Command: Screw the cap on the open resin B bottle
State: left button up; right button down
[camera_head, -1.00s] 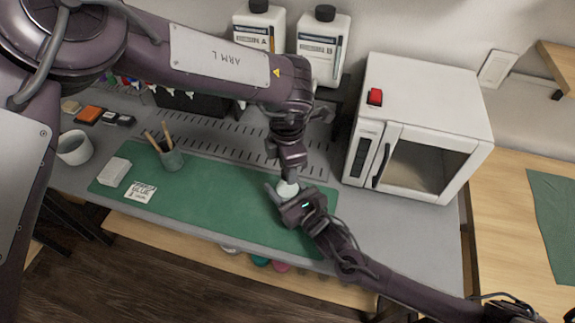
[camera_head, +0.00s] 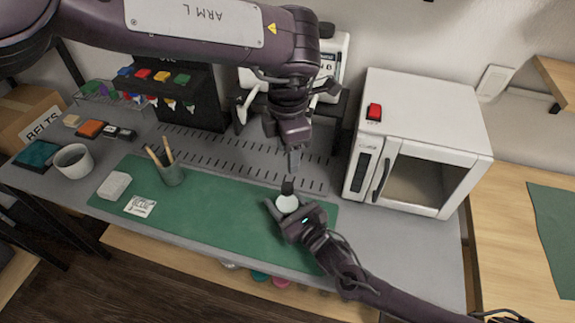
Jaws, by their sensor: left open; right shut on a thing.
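A small white bottle (camera_head: 287,203) stands on the green mat (camera_head: 215,208) near its right end; any label is unreadable. A dark cap (camera_head: 288,186) shows on top of the bottle; I cannot tell how tightly it sits. My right gripper (camera_head: 286,211) is shut around the bottle from the front right. My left gripper (camera_head: 294,162) is open, pointing down just above the cap and apart from it.
A white oven-like box (camera_head: 435,110) with a red button stands right of the work spot. The mat's middle is clear.

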dwell(0.3)
jog(key=c, duration=0.5)
grip_release()
jog(key=v, duration=0.7)
jog(key=shift+f+b, duration=0.1)
jog(key=shift+b, duration=0.3)
jog(key=shift+s+d, duration=0.25)
jog(key=shift+s, duration=0.1)
